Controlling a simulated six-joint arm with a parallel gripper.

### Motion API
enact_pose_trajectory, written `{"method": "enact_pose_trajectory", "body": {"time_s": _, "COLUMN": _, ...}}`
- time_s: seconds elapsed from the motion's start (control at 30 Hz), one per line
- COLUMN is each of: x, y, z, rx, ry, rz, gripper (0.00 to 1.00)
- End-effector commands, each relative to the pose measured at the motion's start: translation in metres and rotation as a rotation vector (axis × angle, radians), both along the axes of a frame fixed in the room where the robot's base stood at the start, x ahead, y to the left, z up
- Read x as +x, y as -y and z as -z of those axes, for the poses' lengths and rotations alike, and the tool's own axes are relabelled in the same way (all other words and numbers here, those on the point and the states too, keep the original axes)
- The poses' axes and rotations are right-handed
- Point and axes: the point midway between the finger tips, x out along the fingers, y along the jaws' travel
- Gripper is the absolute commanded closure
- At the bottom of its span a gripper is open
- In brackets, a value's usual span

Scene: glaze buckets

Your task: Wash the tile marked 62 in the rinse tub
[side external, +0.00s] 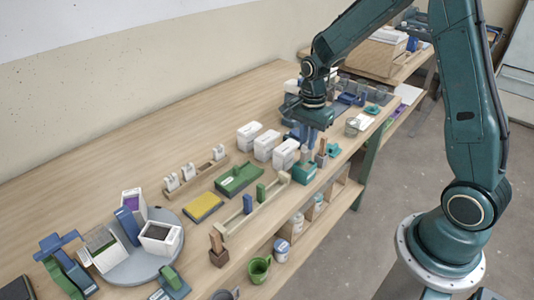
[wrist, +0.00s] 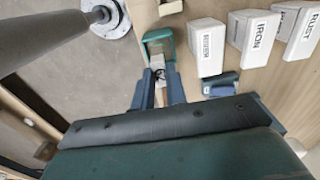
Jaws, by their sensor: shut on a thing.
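My gripper (side external: 309,140) points down over the front part of the bench, and its two blue fingers show in the wrist view (wrist: 160,88). They are shut on a small pale grey tile (wrist: 157,62). Its marking cannot be read. A teal tub (side external: 304,174) stands directly below the gripper, and in the wrist view the tub (wrist: 148,36) lies just beyond the fingertips. The tile overlaps the tub's opening in the wrist view. I cannot tell whether its lower end is inside the tub or above it.
Several white boxes (side external: 249,136) stand beside the tub; IRON (wrist: 262,38) and RUST (wrist: 293,33) are readable. A wooden rack (side external: 199,180) holds small white tiles.

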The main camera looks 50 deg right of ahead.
Motion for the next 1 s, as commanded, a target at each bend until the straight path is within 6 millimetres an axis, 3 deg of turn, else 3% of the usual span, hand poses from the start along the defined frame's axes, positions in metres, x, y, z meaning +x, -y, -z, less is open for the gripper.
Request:
{"method": "enact_pose_trajectory", "body": {"time_s": 0.7, "x": 0.000, "y": 0.000, "z": -0.028, "rx": 0.000, "ry": 0.000, "rz": 0.000, "gripper": 1.00}}
{"method": "enact_pose_trajectory", "body": {"time_s": 1.0, "x": 0.000, "y": 0.000, "z": -0.030, "rx": 0.000, "ry": 0.000, "rz": 0.000, "gripper": 1.00}}
